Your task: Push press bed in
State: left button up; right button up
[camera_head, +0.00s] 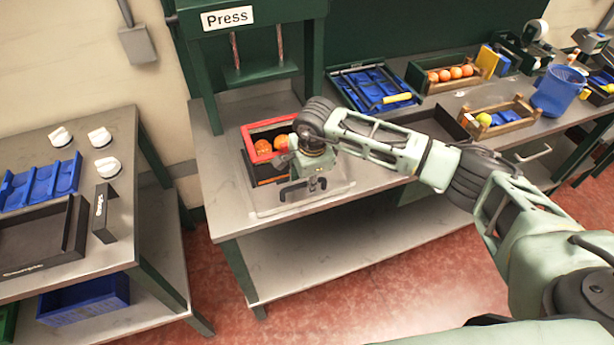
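The green press (250,40), labelled "Press", stands at the back of the metal table. The press bed (262,208) is a pale flat plate that reaches out in front of the press to near the table's front edge. On it sits a red-rimmed dark box (262,127) with oranges (264,147) in it. My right gripper (303,190) points down over the front of the bed, just in front of the box. Its dark fingers are spread and hold nothing I can see. My arm hides the box's right part. Contact with the bed cannot be told. My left gripper is not in view.
A side table with a dark tray (30,268) and a blue divided tray (40,183) stands at left. On the right of the main table are a blue tray (352,84), crates of fruit (446,88) and a blue bucket (556,92). A floor gap separates the tables.

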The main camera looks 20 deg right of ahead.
jog(key=shift+c, duration=0.2)
grip_shut()
dwell(0.4)
